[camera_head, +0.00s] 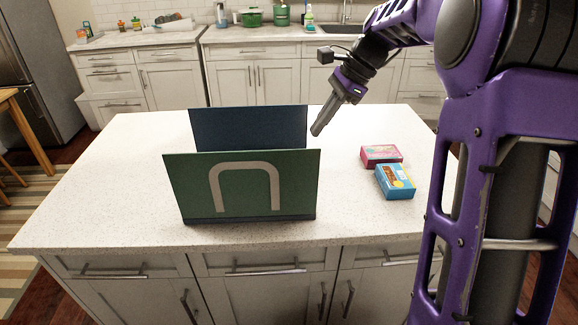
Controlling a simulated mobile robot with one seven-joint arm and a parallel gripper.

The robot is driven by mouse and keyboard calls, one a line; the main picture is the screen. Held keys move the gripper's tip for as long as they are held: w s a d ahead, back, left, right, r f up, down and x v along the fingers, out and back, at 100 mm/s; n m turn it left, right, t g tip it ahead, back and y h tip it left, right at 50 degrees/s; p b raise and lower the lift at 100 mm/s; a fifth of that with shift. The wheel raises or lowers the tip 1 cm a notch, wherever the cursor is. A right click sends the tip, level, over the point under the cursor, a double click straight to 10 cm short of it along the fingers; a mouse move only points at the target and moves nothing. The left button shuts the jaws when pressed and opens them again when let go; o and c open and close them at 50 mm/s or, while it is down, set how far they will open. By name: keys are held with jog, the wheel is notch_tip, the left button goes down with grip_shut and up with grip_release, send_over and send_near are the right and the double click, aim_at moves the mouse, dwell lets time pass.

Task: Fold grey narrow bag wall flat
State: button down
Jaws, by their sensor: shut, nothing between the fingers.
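The bag stands upright on the white island top. Its near wide wall (245,185) is green with a beige-grey handle shape. Its far wide wall (248,128) is dark blue and stands up behind the green one. I cannot make out a grey narrow wall; the green wall hides most of the space between the two. My gripper (317,130) is shut and empty, pointing down and left. In the picture its tip is just right of the blue wall's right edge and above the green wall's top right corner. I cannot tell whether it touches the bag.
A pink box (381,154) and a blue box (394,182) lie on the island top (110,185) to the right of the bag. The top is clear to the left of the bag. A back counter (250,33) with a sink and several kitchen items is far behind.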

jog(key=a+f+b, duration=0.1)
jog(key=a+f, duration=0.1)
jog(key=f, duration=0.1)
jog(key=a+f+m+b, duration=0.1)
jog(key=a+f, duration=0.1)
jog(key=f, duration=0.2)
jog(key=a+f+m+b, duration=0.1)
jog(key=a+f, duration=0.1)
jog(key=f, duration=0.2)
jog(key=shift+w+a+f+y, duration=0.1)
jog(key=shift+w+a+y, duration=0.15)
jog(key=shift+y, duration=0.15)
jog(key=shift+a+p, duration=0.1)
jog(key=shift+p, duration=0.2)
jog(key=shift+s+a+h+p, duration=0.1)
jog(key=shift+a+h+p, duration=0.35)
jog(key=shift+p, duration=0.45)
jog(key=a+f+h+p, duration=0.1)
jog(key=h+p, duration=0.1)
jog(key=p, duration=0.1)
jog(key=shift+a+f+h+p, duration=0.25)
jog(key=shift+f+h+p, duration=0.35)
jog(key=shift+h+p, duration=0.1)
jog(key=shift+a+x, duration=0.2)
jog(key=shift+x, duration=0.75)
